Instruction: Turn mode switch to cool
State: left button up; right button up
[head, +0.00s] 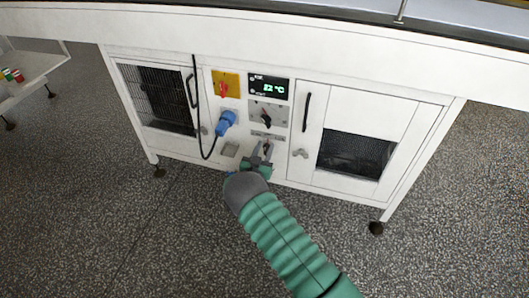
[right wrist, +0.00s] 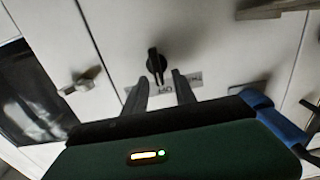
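The mode switch is a small black rotary knob (right wrist: 156,65) on the white panel. In the right wrist view its handle stands roughly upright, by a label strip (right wrist: 166,88) on which "OFF" is partly readable. In the head view the knob (head: 267,146) is low on the panel, partly hidden by my gripper. My right gripper (head: 261,152) is at the panel's lower part. Its two dark fingers (right wrist: 160,80) are spread and empty, with the knob just beyond the gap between their tips. I cannot tell whether they touch it. My left gripper is not in view.
Above are another black rotary switch (head: 266,117), a display (head: 268,87) reading about 22 °C, and a red-yellow switch (head: 225,86). A blue plug (head: 225,122) with a black cable is to the left. Doors with handles (head: 306,112) flank the panel. The speckled floor is clear.

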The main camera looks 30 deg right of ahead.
jog(key=shift+r, duration=0.1)
jog(key=shift+c, duration=0.3)
grip_shut()
